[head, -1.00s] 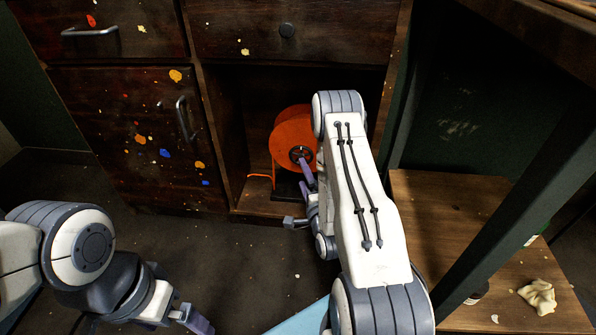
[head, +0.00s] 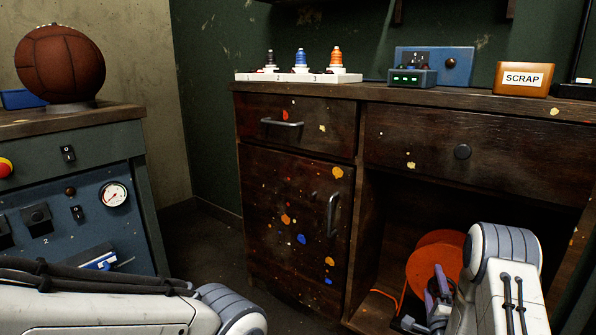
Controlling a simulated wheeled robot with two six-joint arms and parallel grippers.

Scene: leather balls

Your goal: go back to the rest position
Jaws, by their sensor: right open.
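My right arm (head: 510,285) reaches up from the bottom right, in front of the desk's open compartment. My right gripper (head: 428,303) is open, its purple finger in front of the orange reel (head: 425,263). Whether it touches the reel I cannot tell. The reel stands inside the compartment, partly hidden by my arm and gripper, with an orange cord (head: 385,294) at its left. My left arm (head: 100,308) lies across the bottom left. Its gripper is outside the view.
A dark wooden desk (head: 300,215) fills the right. At left, a brown leather ball (head: 60,65) sits on a machine with a gauge (head: 114,194).

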